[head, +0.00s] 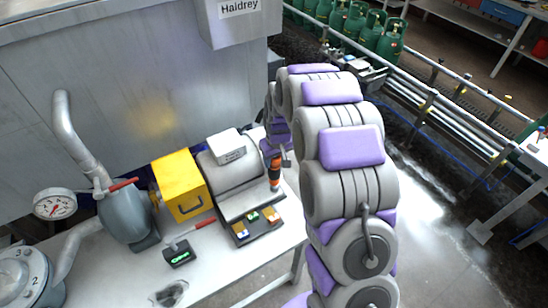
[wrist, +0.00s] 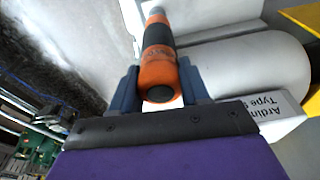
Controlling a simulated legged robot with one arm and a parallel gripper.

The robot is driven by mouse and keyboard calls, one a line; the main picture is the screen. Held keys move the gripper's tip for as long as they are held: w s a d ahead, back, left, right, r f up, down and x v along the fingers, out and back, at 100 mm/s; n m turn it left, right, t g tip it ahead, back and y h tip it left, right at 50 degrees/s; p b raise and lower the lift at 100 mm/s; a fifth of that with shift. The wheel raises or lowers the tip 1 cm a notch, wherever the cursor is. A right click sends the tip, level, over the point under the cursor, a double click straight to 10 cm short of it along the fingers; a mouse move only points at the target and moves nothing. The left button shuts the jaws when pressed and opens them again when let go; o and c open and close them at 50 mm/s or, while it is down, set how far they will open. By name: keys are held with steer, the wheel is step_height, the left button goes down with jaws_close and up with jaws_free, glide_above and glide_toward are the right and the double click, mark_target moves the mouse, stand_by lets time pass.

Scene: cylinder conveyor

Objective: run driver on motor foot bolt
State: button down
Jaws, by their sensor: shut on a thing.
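My gripper (wrist: 159,68) is shut on an orange and black driver (wrist: 158,48), with one blue-grey finger on each side of the handle. In the head view the driver (head: 275,172) stands roughly upright at the right end of the grey motor (head: 236,172), above the motor's foot area. The motor also shows in the wrist view as a pale cylinder (wrist: 250,66) to the right of the driver. The foot bolt is not distinguishable, and I cannot tell whether the driver's tip touches it.
A dark tray (head: 246,240) with small yellow and green pieces lies in front of the motor. A yellow box (head: 176,168), a red-handled tool (head: 204,223) and a black meter (head: 180,254) are left of it on the white bench (head: 225,273). A grey machine wall (head: 140,90) rises behind.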

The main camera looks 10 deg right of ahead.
steer(key=shift+f, duration=0.25)
steer(key=shift+s+f, duration=0.1)
steer(key=shift+s, duration=0.15)
stand_by(1.2)
stand_by(0.5)
steer(key=shift+w+r+p, duration=0.2)
steer(key=shift+r+p, duration=0.25)
steer(key=shift+r, duration=0.2)
steer(key=shift+r+p, duration=0.35)
steer(key=shift+r, duration=1.05)
